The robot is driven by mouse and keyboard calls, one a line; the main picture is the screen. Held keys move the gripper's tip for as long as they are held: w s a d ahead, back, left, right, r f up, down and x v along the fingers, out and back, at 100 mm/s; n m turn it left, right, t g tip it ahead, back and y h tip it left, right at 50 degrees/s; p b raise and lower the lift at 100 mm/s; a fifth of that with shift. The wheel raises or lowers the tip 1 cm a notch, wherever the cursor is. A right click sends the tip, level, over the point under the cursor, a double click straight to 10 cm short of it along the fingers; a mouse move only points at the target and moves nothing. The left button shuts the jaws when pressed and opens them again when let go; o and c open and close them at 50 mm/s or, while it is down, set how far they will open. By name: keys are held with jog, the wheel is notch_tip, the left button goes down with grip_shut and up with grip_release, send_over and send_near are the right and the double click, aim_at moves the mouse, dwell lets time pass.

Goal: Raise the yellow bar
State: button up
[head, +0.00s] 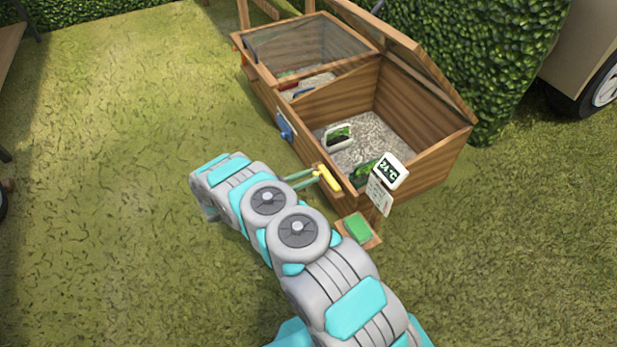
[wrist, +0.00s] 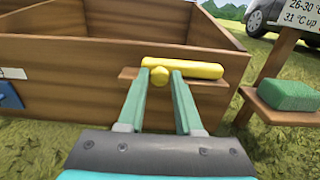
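The yellow bar (head: 329,178) is at the front wall of the wooden cold frame in the head view. In the wrist view the yellow bar (wrist: 195,69) lies roughly level along a small wooden ledge, with a round yellow knob (wrist: 159,77) in front of its left part. My gripper (wrist: 162,72) points at the bar with its two green fingers apart and the knob between their tips. A gap shows between the knob and the right finger. In the head view my gripper (head: 303,179) is just left of the bar. Whether the fingertips touch it is unclear.
The cold frame (head: 440,148) has a raised lid over its gravel-filled right bay and a glazed lid over the left. A blue fitting (head: 285,127) sits on its front wall. A green block (head: 357,227) rests on a small shelf below a 24 °C sign (head: 388,172). Open grass lies left.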

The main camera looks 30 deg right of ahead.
grip_shut()
dwell(1.0)
